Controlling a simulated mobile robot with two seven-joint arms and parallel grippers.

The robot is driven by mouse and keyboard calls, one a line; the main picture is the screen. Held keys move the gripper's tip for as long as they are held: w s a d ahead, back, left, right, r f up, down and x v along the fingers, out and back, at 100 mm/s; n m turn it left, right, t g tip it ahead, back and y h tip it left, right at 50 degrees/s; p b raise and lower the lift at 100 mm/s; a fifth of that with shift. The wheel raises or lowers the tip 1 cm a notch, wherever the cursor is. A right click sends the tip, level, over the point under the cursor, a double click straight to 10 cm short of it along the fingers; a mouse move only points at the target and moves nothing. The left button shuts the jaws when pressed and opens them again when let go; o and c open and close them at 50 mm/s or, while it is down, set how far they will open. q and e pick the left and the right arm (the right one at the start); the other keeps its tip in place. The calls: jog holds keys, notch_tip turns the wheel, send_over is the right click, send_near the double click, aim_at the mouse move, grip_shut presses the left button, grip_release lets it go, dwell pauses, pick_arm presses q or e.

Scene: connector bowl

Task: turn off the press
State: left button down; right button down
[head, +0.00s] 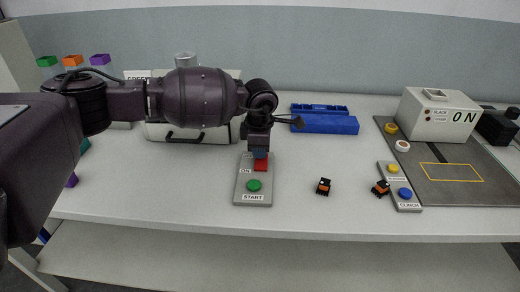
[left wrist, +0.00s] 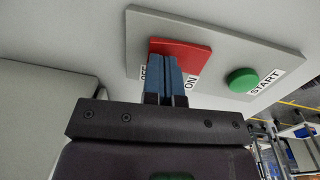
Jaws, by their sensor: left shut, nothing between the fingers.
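A grey switch panel (head: 253,193) lies on the table with a red rocker switch (head: 261,166) and a green START button (head: 254,186). In the left wrist view the red switch (left wrist: 188,58) sits between an OFF label, partly hidden, and an ON label. My left gripper (head: 260,155) points down at the switch. Its blue fingers (left wrist: 166,75) are shut with nothing between them and overlap the red switch; I cannot tell if they touch it. A white machine (head: 437,113) at the right shows "ON" on its front. My right gripper is not in view.
A small panel (head: 407,205) with yellow and blue buttons lies by the machine's dark base (head: 480,180). Two small black-orange connectors (head: 323,187) (head: 381,188) lie on the table. A blue tray (head: 328,124) and white box (head: 190,140) stand behind. The front table middle is clear.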

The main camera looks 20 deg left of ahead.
pick_arm(q)
jog(key=shift+w+f+g, duration=0.1)
jog(key=shift+f+g, duration=0.3)
jog(key=shift+f, duration=0.1)
jog(key=shift+r, duration=0.15)
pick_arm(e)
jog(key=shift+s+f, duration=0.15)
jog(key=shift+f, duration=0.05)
pick_arm(q)
jog(key=shift+s, duration=0.2)
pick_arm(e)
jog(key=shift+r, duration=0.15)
pick_arm(q)
jog(key=shift+s+d+r+p, duration=0.2)
jog(key=shift+s+r+p, duration=0.05)
jog(key=shift+s+p, duration=0.3)
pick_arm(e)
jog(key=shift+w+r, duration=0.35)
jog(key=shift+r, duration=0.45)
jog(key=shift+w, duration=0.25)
